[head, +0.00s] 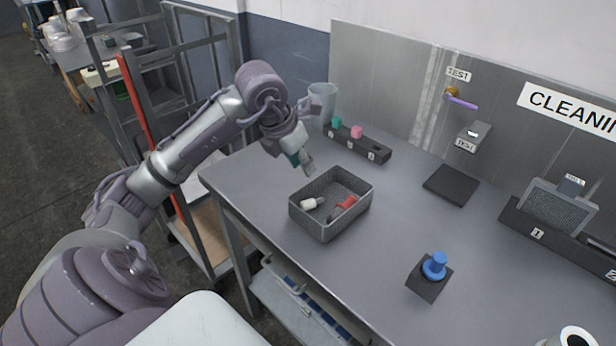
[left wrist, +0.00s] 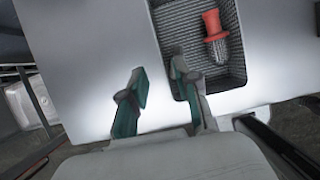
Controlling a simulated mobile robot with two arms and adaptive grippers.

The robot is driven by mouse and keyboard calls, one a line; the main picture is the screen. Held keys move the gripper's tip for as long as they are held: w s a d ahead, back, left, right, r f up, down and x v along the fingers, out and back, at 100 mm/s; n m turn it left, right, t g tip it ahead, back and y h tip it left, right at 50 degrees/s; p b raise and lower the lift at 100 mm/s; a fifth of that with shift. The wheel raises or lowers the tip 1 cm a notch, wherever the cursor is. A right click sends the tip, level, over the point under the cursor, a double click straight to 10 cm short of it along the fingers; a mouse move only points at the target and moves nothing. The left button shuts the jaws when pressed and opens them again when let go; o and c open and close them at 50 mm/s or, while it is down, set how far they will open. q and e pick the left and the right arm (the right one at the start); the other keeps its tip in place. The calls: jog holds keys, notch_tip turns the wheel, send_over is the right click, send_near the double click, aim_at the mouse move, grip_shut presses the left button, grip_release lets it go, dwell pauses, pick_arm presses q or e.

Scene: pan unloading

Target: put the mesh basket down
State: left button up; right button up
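The mesh basket (head: 350,213) is a grey, open-topped rectangular box. It rests upright on the table near its front left edge. A white item (head: 311,203) and a red-ended item (head: 343,206) lie in it. My left gripper (head: 301,164) is just beyond the basket's far left side, pointing down. In the left wrist view, my left gripper (left wrist: 158,66) has its fingers apart with nothing held. There one finger overlaps the basket (left wrist: 178,18) near its wall and the other is outside; contact cannot be told. My right gripper is not in view.
A block rack (head: 357,146) and a clear cup (head: 322,100) stand behind the basket. A blue-knobbed black block (head: 433,270), a dark mat (head: 451,184) and a long numbered rack (head: 537,233) are to the right. The table (head: 395,228) is bare between them.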

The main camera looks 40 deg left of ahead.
pick_arm(q)
jog(key=shift+v, duration=1.4)
